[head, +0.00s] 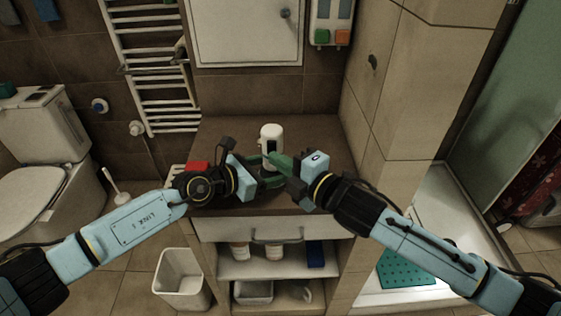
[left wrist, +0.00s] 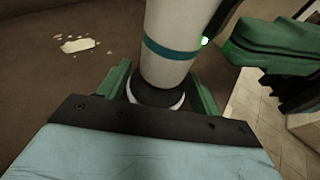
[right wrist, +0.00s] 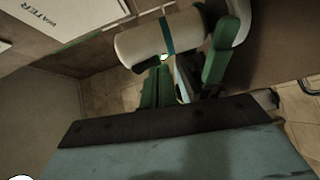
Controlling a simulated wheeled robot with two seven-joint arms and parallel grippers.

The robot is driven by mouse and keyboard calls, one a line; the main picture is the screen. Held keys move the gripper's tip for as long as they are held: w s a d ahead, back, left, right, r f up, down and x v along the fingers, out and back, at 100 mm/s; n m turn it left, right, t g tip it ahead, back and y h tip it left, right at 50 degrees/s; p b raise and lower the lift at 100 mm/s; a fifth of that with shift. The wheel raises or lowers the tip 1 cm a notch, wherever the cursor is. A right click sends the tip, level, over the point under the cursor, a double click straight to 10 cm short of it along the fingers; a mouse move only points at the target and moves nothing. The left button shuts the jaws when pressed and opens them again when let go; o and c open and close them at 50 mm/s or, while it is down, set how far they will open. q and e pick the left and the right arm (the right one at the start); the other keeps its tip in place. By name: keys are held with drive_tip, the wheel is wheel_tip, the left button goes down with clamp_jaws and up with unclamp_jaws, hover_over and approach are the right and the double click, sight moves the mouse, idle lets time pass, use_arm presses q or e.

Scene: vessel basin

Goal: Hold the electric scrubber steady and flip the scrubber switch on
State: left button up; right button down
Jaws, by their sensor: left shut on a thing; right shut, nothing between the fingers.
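The electric scrubber (head: 271,136) is a white cylinder standing upright above the counter. In the left wrist view the scrubber (left wrist: 178,45) has a teal band and a dark lower part. My left gripper (head: 258,172) is shut on its lower part, with green fingers on both sides (left wrist: 162,92). My right gripper (head: 273,157) is shut and empty, its tips close to the scrubber's side. A small green light (left wrist: 204,42) glows on that side near the right fingertips (right wrist: 156,75). Contact between tips and scrubber cannot be told. The switch itself is largely hidden.
The brown counter (head: 335,130) is clear behind the scrubber. A white spill-like patch (left wrist: 77,45) lies on it. A red object (head: 198,166) sits by my left wrist. A tiled wall (head: 392,100) rises close on the right. A white bin (head: 182,278) stands below left.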

use_arm(q)
drive_tip(key=shift+s+f, duration=0.1)
drive_tip(key=shift+f, duration=0.05)
use_arm(e)
drive_tip(key=s+d+f, duration=0.1)
drive_tip(key=s+d, duration=0.5)
drive_tip(key=s, duration=0.5)
drive_tip(key=shift+s+d+f, duration=0.15)
drive_tip(key=shift+s+d, duration=0.05)
drive_tip(key=shift+d, duration=0.1)
use_arm(q)
drive_tip(key=o, duration=0.8)
drive_tip(key=shift+o, duration=0.2)
